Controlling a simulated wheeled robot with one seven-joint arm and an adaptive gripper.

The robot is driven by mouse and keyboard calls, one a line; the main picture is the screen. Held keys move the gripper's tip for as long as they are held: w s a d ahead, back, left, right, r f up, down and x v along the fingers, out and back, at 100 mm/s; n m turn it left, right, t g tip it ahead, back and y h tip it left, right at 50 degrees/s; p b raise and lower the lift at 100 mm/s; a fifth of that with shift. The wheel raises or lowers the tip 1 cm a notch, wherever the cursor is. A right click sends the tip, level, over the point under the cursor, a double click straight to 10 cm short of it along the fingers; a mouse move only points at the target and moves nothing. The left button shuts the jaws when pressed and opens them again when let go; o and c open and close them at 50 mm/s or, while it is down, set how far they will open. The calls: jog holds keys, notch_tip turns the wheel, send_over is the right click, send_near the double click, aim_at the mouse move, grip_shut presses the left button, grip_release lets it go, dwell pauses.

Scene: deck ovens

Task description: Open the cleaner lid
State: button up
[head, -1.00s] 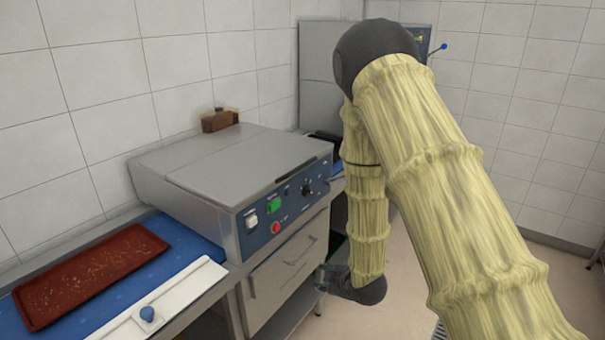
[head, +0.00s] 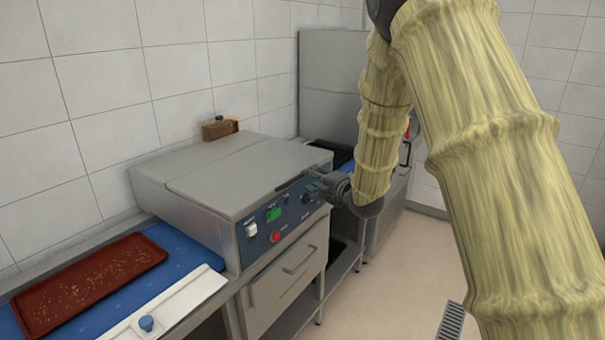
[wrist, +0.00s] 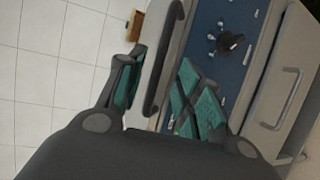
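The cleaner is a grey box (head: 185,205) with a flat grey lid (head: 240,170), which lies shut. My gripper (head: 318,182) is at the lid's front right edge. In the wrist view my gripper (wrist: 163,68) is open, its green-padded fingers apart. The lid's dark bar handle (wrist: 152,95) lies between the fingers, closer to the left one. I cannot tell whether either finger touches it. The black knob (wrist: 230,42) shows beyond the right finger.
A brown block (head: 220,128) stands behind the lid by the wall. A drawer (head: 285,280) is below the panel.

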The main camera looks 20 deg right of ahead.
jog(key=shift+p+x, duration=1)
jog(key=shift+x, duration=2.55)
grip_shut()
